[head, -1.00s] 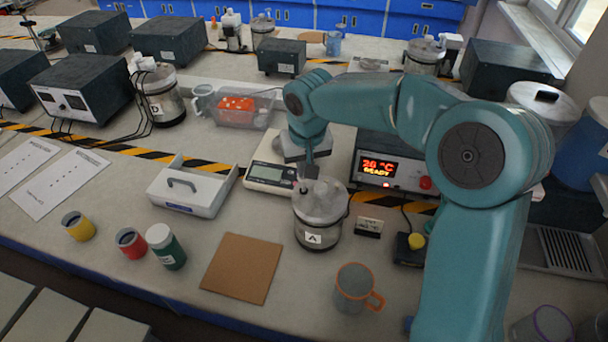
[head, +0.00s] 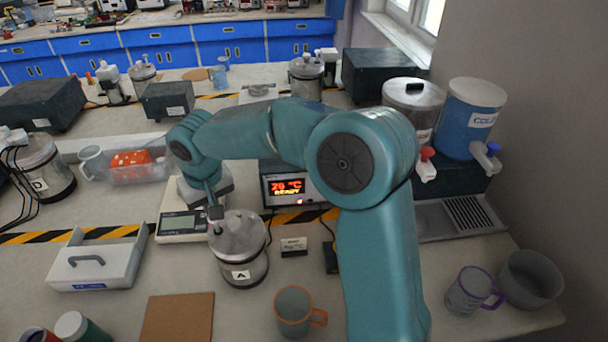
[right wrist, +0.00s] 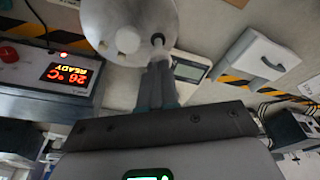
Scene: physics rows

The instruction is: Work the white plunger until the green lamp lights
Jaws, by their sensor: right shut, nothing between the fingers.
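A grey-lidded vessel marked A (head: 241,262) stands on the bench in the head view. Its pale lid (right wrist: 110,18) carries a small white knob (right wrist: 128,40) and a dark-ringed rod or hole beside it; I cannot tell whether the knob is the white plunger. My right gripper (head: 214,213) is shut and empty at the lid's left edge. In the right wrist view its fingertips (right wrist: 160,66) are just by the dark-ringed part; contact is unclear. The orange-lit READY display box (head: 288,188) shows a small red light. I see no lit green lamp on the bench.
A scale (head: 181,224) and a white tray with a handle (head: 97,262) stand left of vessel A. An orange-rimmed mug (head: 293,312) and a brown board (head: 178,318) lie in front. Two drink dispensers stand at right. My right arm hides part of the bench.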

